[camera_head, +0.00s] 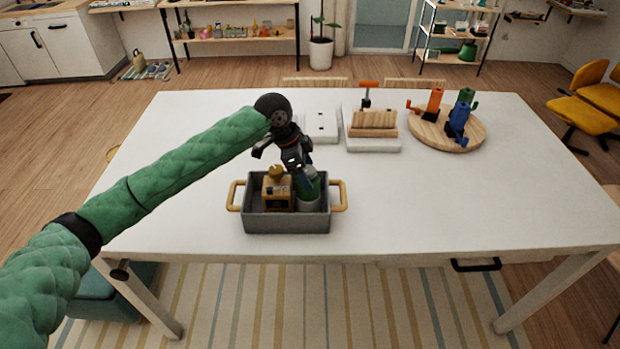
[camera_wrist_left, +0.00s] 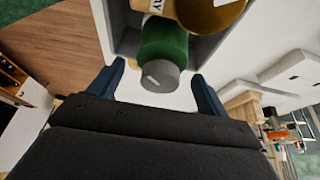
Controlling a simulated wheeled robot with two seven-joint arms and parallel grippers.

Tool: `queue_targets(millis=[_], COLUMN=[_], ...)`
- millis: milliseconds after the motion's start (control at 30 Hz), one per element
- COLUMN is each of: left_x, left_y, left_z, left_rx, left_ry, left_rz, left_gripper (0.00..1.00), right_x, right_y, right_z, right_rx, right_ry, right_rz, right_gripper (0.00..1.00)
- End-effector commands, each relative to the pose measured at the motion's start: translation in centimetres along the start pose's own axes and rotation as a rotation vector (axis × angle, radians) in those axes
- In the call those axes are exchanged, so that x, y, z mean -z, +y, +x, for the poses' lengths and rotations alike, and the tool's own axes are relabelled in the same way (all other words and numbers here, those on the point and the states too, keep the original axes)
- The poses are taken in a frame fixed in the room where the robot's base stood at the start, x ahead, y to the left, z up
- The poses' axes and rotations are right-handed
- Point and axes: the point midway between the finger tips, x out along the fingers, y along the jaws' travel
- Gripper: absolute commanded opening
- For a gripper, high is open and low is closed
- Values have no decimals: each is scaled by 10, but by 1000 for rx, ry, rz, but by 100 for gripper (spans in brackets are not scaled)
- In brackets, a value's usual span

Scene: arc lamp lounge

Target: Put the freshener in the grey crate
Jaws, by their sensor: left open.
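The grey crate (camera_head: 287,222) with two wooden handles stands near the table's front edge. A green can with a grey cap, apparently the freshener (camera_head: 309,196), stands in the right part of the crate. In the left wrist view the freshener (camera_wrist_left: 164,48) shows cap towards the camera, between my fingers. My left gripper (camera_head: 304,180) points down over the right part of the crate, its fingers apart on either side of the can. It is open; contact with the can cannot be told. My right gripper is not in view.
Behind are a white block (camera_head: 321,126), a wooden block on a white base (camera_head: 372,124) and a round board (camera_head: 447,132) with coloured items. The table's right front is clear.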

Motion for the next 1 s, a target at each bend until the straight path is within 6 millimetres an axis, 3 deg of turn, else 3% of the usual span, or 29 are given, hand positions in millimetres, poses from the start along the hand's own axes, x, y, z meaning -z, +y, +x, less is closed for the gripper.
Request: queue_targets(millis=[200, 500, 1000], left_x=[-1, -1, 0], left_y=[-1, -1, 0], left_z=[-41, -82, -90], left_rx=[3, 1, 0], left_ry=[0, -1, 0], left_rz=[1, -1, -1], left_gripper=[78, 78, 78], right_x=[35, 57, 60], right_y=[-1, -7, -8], right_z=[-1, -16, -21], right_rx=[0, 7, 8], right_ry=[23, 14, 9], right_rz=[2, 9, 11], right_gripper=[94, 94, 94])
